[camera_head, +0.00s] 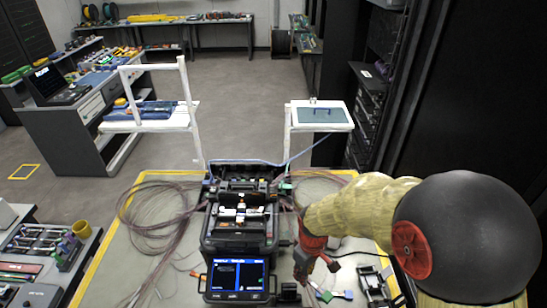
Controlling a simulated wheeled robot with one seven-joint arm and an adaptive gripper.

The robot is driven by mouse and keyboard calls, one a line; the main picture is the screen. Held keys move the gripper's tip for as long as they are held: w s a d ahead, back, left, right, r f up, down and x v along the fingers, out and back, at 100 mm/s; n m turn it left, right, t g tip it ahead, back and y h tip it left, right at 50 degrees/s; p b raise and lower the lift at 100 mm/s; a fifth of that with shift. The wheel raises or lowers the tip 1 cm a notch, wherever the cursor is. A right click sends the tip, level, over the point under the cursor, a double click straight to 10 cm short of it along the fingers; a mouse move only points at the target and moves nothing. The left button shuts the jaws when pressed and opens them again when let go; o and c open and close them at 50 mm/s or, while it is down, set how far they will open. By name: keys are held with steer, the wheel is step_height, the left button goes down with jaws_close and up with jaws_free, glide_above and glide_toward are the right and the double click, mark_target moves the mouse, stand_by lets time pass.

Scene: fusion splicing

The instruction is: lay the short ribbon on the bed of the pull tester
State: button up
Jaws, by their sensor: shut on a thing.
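My gripper (308,272) is low over the right part of the work table, just right of the fusion splicer. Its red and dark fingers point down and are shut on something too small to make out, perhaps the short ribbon. A small green, blue and white piece (326,296) lies on the table just below and right of the fingers; I cannot tell exactly what it is. A black device with pale bars (374,286), which may be the pull tester, stands to the right of the gripper. My arm hides part of the table beside it.
The black splicer (240,225) with its lit screen (238,276) fills the table's middle. A small black box (288,292) sits between screen and gripper. Coiled fibres (150,210) lie at left.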

steer(key=w+d+f+m+b, duration=0.2)
steer(key=w+d+f+m, duration=0.3)
steer(key=w+d+m, duration=0.3)
steer(key=shift+w+d+f+m, duration=0.4)
steer(key=shift+w+d, duration=0.15)
steer(key=shift+w, duration=0.35)
steer(key=shift+r, duration=0.2)
